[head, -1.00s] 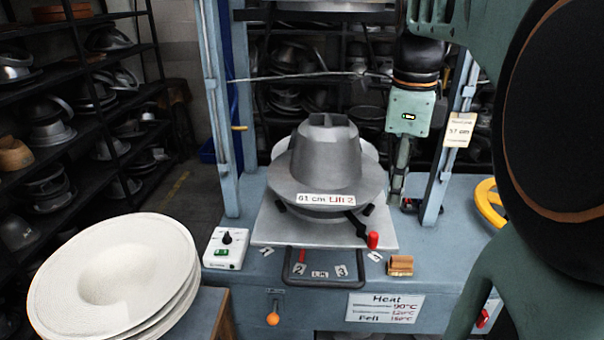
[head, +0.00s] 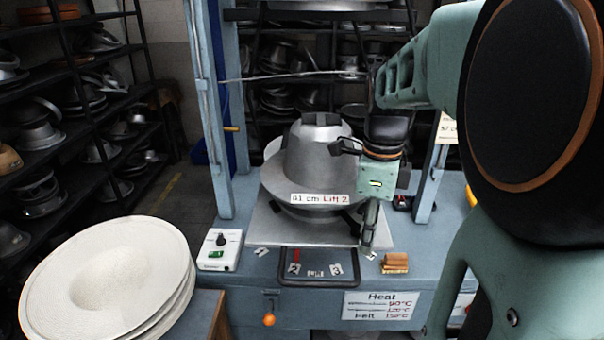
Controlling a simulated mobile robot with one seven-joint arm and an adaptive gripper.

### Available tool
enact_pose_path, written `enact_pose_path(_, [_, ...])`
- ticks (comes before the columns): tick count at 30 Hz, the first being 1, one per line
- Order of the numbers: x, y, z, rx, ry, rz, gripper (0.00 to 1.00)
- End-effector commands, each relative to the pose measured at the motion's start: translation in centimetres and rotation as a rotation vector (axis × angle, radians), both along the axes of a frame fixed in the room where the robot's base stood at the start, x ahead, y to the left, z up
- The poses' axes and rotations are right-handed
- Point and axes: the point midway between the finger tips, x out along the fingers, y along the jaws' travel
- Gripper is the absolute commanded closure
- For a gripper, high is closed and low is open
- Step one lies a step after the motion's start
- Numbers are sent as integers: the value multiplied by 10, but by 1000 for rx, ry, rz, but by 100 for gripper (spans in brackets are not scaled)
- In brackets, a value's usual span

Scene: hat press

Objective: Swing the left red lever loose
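A grey metal hat mould (head: 318,150) with a wide brim sits on a flat plate on the press; its label reads "61 cm Lift 2". A small red piece (head: 297,255) shows at the front, by the black tray frame; I cannot tell if it is a lever tip. A black lever arm (head: 355,228) shows under the mould's front right edge. Its red end is hidden behind my gripper (head: 368,238), which points down at the plate's front right. The fingers overlap in this view, so whether they are open, or touch the lever, is unclear.
A white control box (head: 220,249) stands front left and brown blocks (head: 395,262) front right. Blue posts (head: 207,110) flank the mould. White felt hats (head: 108,275) are stacked at lower left. Shelves of metal moulds (head: 95,90) line the left.

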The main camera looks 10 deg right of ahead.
Motion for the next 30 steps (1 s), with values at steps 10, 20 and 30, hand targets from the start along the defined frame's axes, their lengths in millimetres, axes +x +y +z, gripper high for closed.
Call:
enact_pose_path(10, [0, 0, -1, -1, -1, 0, 78])
enact_pose_path(20, [0, 0, 0, -1, -1, 0, 100])
enact_pose_path(30, [1, -3, 0, -1, -1, 72, 100])
